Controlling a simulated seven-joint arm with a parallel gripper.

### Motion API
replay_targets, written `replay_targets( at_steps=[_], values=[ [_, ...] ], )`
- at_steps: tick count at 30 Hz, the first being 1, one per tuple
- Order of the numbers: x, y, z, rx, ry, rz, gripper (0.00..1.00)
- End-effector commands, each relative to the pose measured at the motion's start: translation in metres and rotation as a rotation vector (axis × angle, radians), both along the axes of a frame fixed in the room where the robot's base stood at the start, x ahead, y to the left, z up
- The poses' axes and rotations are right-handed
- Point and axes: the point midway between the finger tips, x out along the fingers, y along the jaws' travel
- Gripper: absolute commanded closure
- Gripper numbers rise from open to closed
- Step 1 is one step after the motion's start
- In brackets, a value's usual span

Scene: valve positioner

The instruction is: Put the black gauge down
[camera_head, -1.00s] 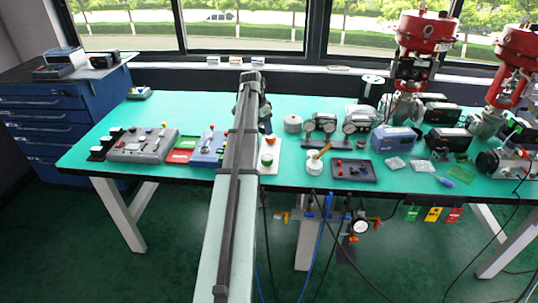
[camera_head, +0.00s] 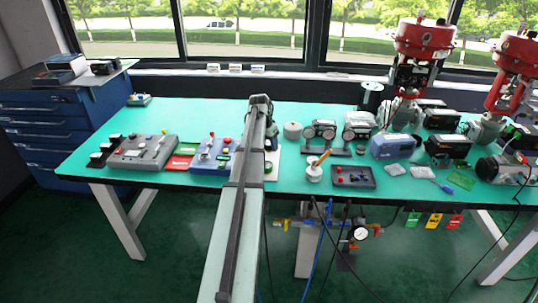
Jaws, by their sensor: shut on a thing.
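My gripper (camera_head: 271,133) shows only in part, as a dark shape past the end of my arm, above the middle of the green table. It is shut on the black gauge. My arm hides the fingertips and most or all of the gauge, so its tilt and its height above the table cannot be told. Three small black meter-like boxes (camera_head: 106,147) stand in a row at the table's left end, well apart from my gripper.
A grey control box (camera_head: 143,153) and a blue control box (camera_head: 212,154) stand left of my arm. A dual-gauge unit (camera_head: 320,133), a white pot (camera_head: 313,171) and a dark tray (camera_head: 352,177) are to the right. The back left of the green table (camera_head: 200,112) is clear.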

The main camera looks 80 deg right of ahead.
Motion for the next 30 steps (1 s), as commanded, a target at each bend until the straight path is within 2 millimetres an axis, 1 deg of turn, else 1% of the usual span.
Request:
replay_targets(
  at_steps=[1,8,12,15,28,29,30],
  values=[
    [0.000,0.001,-0.007,0.000,0.000,0.000,0.81],
    [0.000,0.000,-0.023,0.000,0.000,-0.001,0.81],
    [0.000,0.000,-0.041,0.001,0.001,0.000,0.81],
    [0.000,0.000,-0.050,0.000,0.000,0.000,0.81],
    [0.000,0.000,-0.055,-0.001,0.000,-0.001,0.81],
    [0.000,0.000,-0.055,-0.001,0.000,-0.001,0.45],
    [0.000,0.000,-0.055,-0.001,0.000,-0.001,0.41]
  ],
)
